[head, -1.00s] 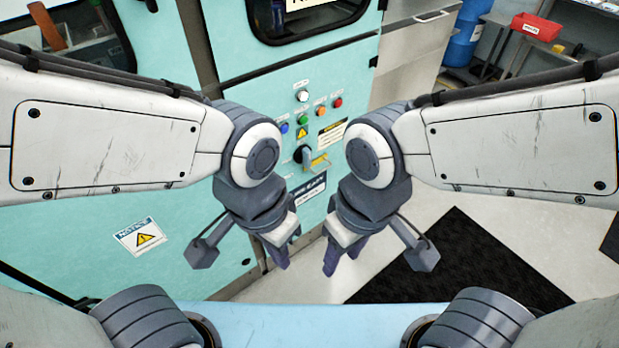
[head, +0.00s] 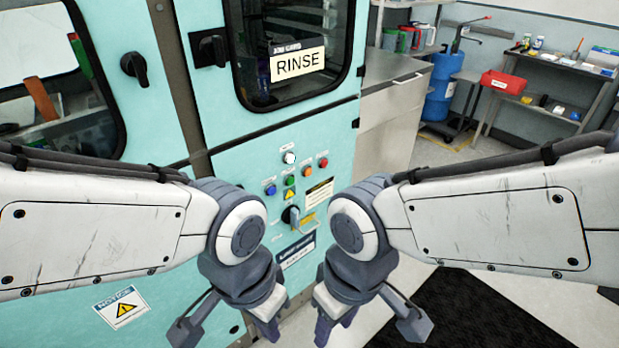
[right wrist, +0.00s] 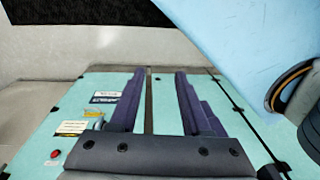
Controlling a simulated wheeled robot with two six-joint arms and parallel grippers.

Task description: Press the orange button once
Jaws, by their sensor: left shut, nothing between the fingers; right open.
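The orange button (head: 306,170) sits on the teal machine's control panel, between a green button (head: 290,180) and a red button (head: 323,162). A blue button (head: 270,190) and a white button (head: 289,158) are close by. My left gripper (head: 270,329) is shut and empty, below and left of the buttons in the head view. My right gripper (head: 325,330) is open and empty, pointing down beside it; its two fingers also show apart in the right wrist view (right wrist: 159,78). Neither gripper touches the panel. The orange button does not show in the right wrist view.
A dark selector switch (head: 290,216) sticks out under the buttons. A window with a RINSE sign (head: 298,64) is above. A dark mat (head: 450,325) lies on the floor at right. A blue drum (head: 440,90) and shelf with a red bin (head: 503,82) stand behind.

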